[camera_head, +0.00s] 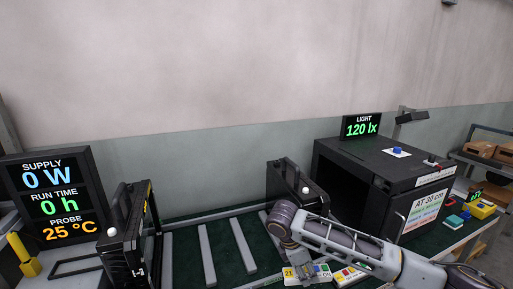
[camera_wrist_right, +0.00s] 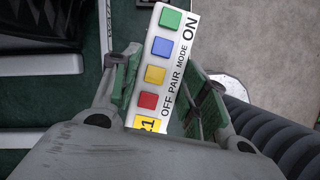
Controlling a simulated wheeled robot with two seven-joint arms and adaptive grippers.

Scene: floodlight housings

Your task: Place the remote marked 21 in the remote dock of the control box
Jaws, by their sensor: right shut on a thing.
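The remote marked 21 (camera_wrist_right: 165,70) is a white bar with green, blue, yellow and red buttons and a yellow "21" label. In the wrist view it lies between the two fingers of my right gripper (camera_wrist_right: 163,88), which is shut on it. In the head view the remote (camera_head: 306,274) shows at the bottom centre, partly covered by my right gripper (camera_head: 302,264). A second white remote (camera_head: 346,276) lies just to its right. I cannot tell which thing is the control box, and no remote dock can be made out. My left gripper is out of view.
Black floodlight housings (camera_head: 124,240) and (camera_head: 290,183) stand at the left and centre of the green bench with grey strips (camera_head: 207,255). A large black test box (camera_head: 365,175) stands at right. A yellow box (camera_head: 482,210) and teal block (camera_head: 454,222) sit beyond it.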

